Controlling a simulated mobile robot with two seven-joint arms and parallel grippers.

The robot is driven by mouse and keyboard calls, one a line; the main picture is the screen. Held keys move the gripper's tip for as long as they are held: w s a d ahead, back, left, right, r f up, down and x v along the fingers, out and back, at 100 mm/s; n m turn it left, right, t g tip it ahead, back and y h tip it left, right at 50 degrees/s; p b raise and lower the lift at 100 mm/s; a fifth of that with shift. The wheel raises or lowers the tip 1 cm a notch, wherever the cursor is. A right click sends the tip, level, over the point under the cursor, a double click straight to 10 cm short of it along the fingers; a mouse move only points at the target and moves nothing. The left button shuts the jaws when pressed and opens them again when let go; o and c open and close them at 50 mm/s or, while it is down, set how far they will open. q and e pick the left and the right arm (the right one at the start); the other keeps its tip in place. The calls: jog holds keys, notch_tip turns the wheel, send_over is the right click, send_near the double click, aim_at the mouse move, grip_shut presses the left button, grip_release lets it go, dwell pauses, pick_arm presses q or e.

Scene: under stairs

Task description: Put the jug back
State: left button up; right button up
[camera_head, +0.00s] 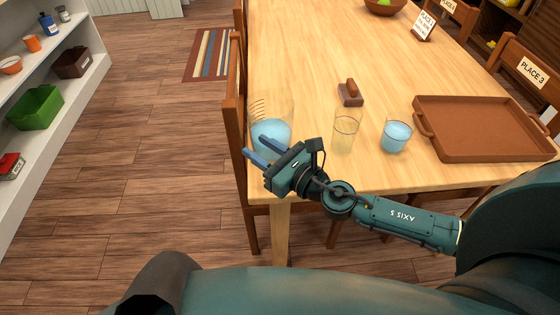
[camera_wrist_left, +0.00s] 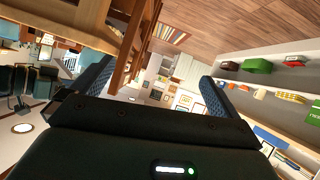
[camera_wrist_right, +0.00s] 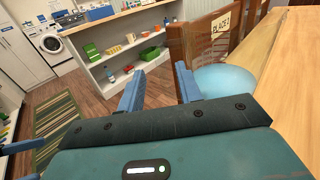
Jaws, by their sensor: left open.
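The clear jug (camera_head: 272,132) holds pale blue liquid and has dark marks on its side. It stands upright at the table's near left corner. My right gripper (camera_head: 256,159) is in front of it at the table edge, its blue fingers pointing left. In the right wrist view the fingers (camera_wrist_right: 158,92) are apart with nothing between them; the jug's blue liquid (camera_wrist_right: 226,80) shows to their right, outside the gap. My left gripper (camera_wrist_left: 155,85) is wide open and empty in its wrist view, and is not seen in the head view.
On the wooden table (camera_head: 320,50) stand a glass of yellowish liquid (camera_head: 345,133), a glass of blue liquid (camera_head: 396,136), a small brown block (camera_head: 350,93) and a brown tray (camera_head: 480,140). A chair (camera_head: 236,100) stands at the left side. A white shelf (camera_head: 90,75) holds several items.

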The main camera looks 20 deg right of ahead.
jog(key=b+v, duration=0.2)
jog(key=v, duration=0.4)
jog(key=s+a+f+n+g+h, duration=0.1)
jog(key=s+f+n, duration=0.4)
jog(key=n, duration=1.1)
jog(key=s+a+f+n+g+h, duration=0.2)
jog(key=s+f+n, duration=0.4)
jog(key=n, duration=1)
jog(key=shift+s+f+g+h, duration=0.25)
jog(key=shift+f+g+h, duration=0.05)
jog(key=shift+g+h, duration=0.1)
jog(key=shift+a, duration=0.1)
